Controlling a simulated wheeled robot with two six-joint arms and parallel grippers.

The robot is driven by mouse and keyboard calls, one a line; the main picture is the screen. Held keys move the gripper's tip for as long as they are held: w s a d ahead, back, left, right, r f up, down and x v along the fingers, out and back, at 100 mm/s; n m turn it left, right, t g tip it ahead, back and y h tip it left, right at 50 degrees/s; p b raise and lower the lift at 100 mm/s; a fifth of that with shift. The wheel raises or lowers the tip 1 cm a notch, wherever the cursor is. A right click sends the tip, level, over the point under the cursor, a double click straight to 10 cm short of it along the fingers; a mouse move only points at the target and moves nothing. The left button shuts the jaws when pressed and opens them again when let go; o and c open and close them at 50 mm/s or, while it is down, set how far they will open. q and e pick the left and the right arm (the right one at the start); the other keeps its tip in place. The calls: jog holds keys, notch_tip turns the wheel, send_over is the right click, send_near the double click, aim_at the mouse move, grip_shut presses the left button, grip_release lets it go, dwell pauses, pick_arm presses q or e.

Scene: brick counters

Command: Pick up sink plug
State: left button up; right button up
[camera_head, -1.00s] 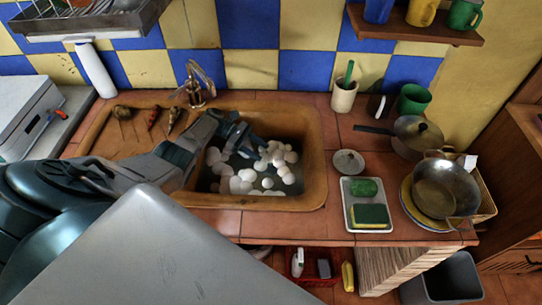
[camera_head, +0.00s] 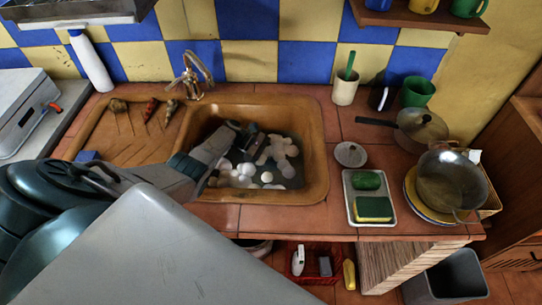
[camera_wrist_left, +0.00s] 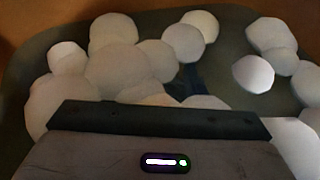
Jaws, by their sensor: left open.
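The brown sink (camera_head: 317,165) holds dark water with clumps of white foam balls (camera_head: 247,172). No sink plug can be clearly made out in the basin; foam and my left arm cover part of its floor. My left gripper (camera_head: 256,142) is open and reaches down into the basin, over the foam. In the left wrist view, white foam balls (camera_wrist_left: 118,72) fill most of the water in front of the gripper, with a dim bluish patch between them that I cannot identify. A small round grey disc with a knob (camera_head: 350,154) lies on the counter right of the sink. My right gripper is not in view.
The tap (camera_head: 190,75) stands behind the basin. Several utensils lie on the drainboard (camera_head: 125,150) at left. The sink walls surround the gripper.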

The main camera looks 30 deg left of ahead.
pick_arm(q)
grip_shut()
jog(key=shift+r, duration=0.1)
